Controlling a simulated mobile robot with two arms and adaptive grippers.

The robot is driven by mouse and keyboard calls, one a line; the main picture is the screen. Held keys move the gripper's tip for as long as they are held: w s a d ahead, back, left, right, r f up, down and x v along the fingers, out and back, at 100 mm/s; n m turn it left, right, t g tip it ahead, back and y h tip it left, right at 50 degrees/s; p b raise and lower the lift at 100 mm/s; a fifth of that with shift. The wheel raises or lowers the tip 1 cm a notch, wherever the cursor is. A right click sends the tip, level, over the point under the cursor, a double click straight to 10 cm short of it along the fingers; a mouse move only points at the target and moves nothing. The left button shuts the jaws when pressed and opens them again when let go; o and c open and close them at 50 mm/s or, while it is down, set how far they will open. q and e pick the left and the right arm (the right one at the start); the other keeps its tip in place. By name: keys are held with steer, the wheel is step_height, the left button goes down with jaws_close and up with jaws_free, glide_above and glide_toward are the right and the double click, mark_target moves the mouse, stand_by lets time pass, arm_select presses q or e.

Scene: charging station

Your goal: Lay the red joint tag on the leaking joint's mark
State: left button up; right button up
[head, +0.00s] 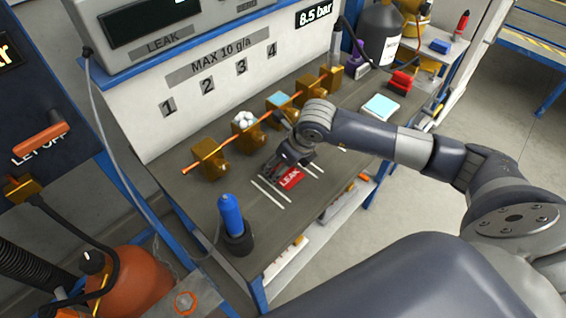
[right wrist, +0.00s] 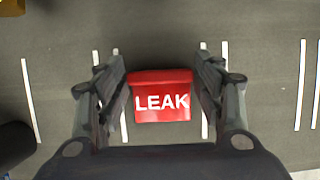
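The red joint tag (head: 290,178), lettered LEAK, is low over the bench top, and it also shows in the right wrist view (right wrist: 161,95). My right gripper (head: 284,163) reaches down at it, and in the right wrist view its fingers (right wrist: 161,75) meet the tag's two sides. The tag is between the white lines of the second mark (right wrist: 204,125). Whether it touches the bench cannot be told. White foam (head: 243,118) sits on the second brass joint (head: 246,133). My left gripper is not seen.
A blue bottle (head: 231,215) in a dark holder stands left of the marks. Brass joints on a copper pipe (head: 225,142) run behind them. A light-blue pad (head: 381,106) and red block (head: 401,81) lie to the right. The bench's front edge is close to the marks.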

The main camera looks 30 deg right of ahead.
mark_target(296, 182)
steer(key=shift+o, duration=0.6)
steer(key=shift+r, duration=0.1)
steer(key=shift+r, duration=0.15)
steer(key=b+v, duration=0.2)
steer(key=v, duration=0.9)
steer(key=shift+r, duration=0.35)
steer(key=shift+s+d, duration=0.1)
steer(key=shift+s, duration=0.05)
